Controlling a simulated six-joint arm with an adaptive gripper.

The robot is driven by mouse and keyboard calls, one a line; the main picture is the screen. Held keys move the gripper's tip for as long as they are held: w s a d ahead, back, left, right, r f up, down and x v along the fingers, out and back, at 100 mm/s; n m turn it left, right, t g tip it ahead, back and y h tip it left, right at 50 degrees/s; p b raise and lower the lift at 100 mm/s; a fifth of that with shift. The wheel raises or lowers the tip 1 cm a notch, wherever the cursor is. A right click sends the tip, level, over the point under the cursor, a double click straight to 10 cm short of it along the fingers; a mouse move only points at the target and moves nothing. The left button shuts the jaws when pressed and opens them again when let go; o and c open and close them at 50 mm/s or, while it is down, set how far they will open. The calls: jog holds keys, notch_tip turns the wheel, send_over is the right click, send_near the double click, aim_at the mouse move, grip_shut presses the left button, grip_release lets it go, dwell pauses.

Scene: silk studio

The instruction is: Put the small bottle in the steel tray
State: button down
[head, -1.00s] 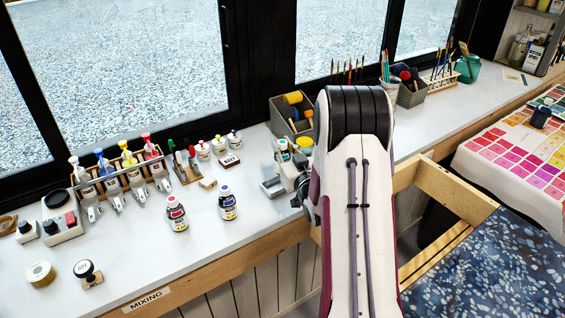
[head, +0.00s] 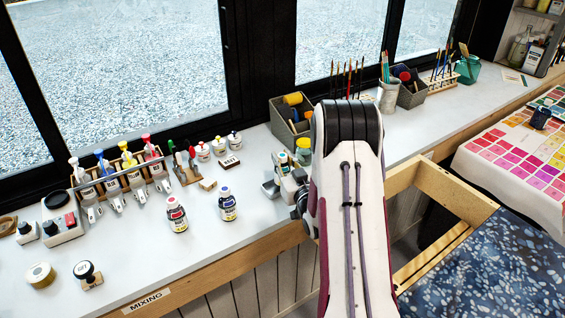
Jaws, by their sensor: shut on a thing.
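My forearm fills the middle of the head view, and a pale wrist part of mine shows at its left edge. Several bottles stand upright on the white counter: a red-labelled bottle (head: 177,214), a blue-labelled bottle (head: 228,204), and white-capped small bottles (head: 219,146) farther back. I cannot tell which one is the small bottle of the task.
A rack of coloured-top bottles (head: 118,180) stands by the window. Grey bins (head: 284,122) and a brush pot (head: 388,97) are behind my arm. A stamp (head: 87,274) and tape roll (head: 41,275) lie front left. The counter's (head: 150,250) front middle is clear.

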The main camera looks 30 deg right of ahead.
jog(key=shift+f, duration=0.65)
jog(key=shift+f, duration=0.15)
jog(key=c, duration=1.8)
grip_release()
jog(key=shift+c, duration=0.2)
jog(key=shift+s, duration=0.15)
jog(key=v, duration=1.1)
jog(key=shift+s, duration=0.4)
jog(key=shift+a, duration=0.2)
